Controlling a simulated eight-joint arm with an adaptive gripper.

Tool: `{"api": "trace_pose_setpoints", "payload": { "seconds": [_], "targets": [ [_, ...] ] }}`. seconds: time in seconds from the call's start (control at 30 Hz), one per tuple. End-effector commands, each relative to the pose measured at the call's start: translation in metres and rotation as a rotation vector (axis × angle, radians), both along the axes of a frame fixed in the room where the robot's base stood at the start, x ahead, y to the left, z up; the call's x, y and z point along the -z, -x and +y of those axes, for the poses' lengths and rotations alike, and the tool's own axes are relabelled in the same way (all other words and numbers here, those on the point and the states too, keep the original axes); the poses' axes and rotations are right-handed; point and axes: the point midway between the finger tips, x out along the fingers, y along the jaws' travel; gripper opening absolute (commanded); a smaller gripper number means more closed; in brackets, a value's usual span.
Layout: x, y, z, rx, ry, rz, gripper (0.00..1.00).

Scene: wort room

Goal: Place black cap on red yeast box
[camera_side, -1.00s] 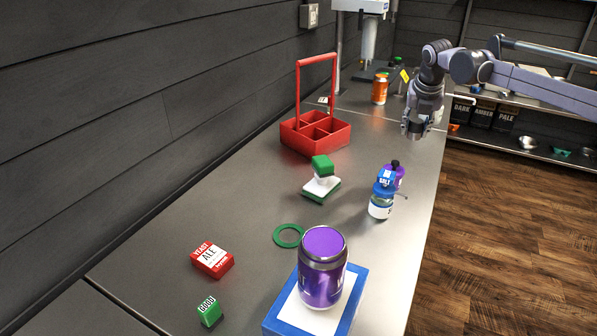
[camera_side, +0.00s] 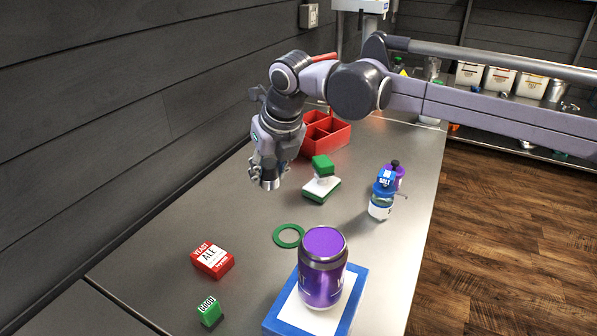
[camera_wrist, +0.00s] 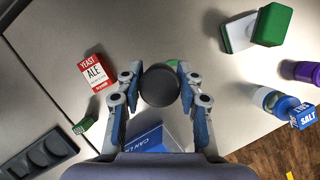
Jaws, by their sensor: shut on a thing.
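The red yeast box (camera_side: 212,261) lies on the steel counter at the front left, with "YEAST ALE" on its white label. It also shows in the wrist view (camera_wrist: 97,73), to the left of my gripper. My gripper (camera_side: 266,181) is above the counter, behind the box and in front of the red carrier. In the wrist view, my gripper (camera_wrist: 158,87) is shut on the round black cap (camera_wrist: 160,86), with one finger at each side. In the side view the cap is too hard to make out. Nothing shows on top of the yeast box.
A purple can (camera_side: 322,270) stands on a blue-edged box (camera_side: 352,302) at the front right. A green ring (camera_side: 288,236), a green "GOOD" block (camera_side: 209,311), a green-white block (camera_side: 321,187), a salt bottle (camera_side: 381,200) and a red carrier (camera_side: 335,133) stand around.

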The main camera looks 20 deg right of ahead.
Motion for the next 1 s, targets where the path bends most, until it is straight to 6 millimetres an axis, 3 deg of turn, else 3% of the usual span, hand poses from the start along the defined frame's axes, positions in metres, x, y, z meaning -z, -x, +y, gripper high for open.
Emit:
{"api": "trace_pose_setpoints", "payload": {
  "seconds": [0.27, 0.7, 1.0],
  "targets": [
    [0.005, 0.019, 0.035, -0.057, -0.002, -0.001, 0.04],
    [0.054, 0.038, 0.115, -0.056, -0.001, -0.002, 0.04],
    [0.071, 0.043, 0.138, -0.052, -0.001, -0.001, 0.04]
  ]
}}
